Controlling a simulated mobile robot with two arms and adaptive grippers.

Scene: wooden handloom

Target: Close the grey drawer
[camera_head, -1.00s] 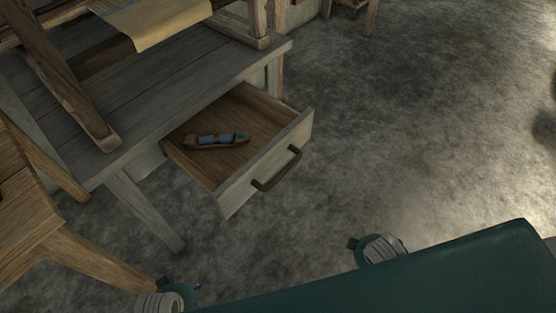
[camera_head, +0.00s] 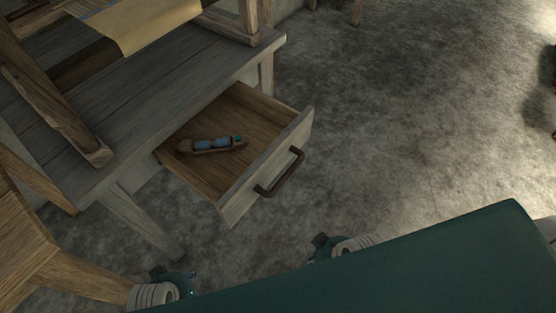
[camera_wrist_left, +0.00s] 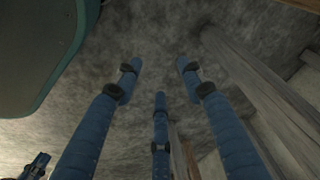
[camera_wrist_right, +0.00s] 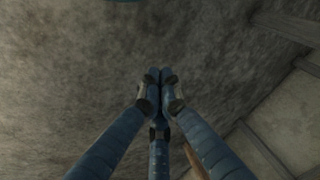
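The grey drawer (camera_head: 246,192) stands pulled out from under the grey wooden table in the head view. Its dark curved handle (camera_head: 284,174) is on the front panel, and its wooden inside is visible. My left gripper (camera_wrist_left: 160,76) is open and empty, its fingers spread, in the left wrist view. My right gripper (camera_wrist_right: 160,76) has its fingertips together with nothing seen between them. In the head view both wrists show low in the picture, in front of the drawer and apart from it; my teal body partly hides the right one.
A wooden shuttle with blue thread (camera_head: 212,145) lies in the drawer. The grey tabletop (camera_head: 150,100) carries loom beams and tan cloth (camera_head: 145,25). A wooden bench (camera_head: 22,240) stands at the left. Bare floor (camera_head: 400,110) lies open to the right.

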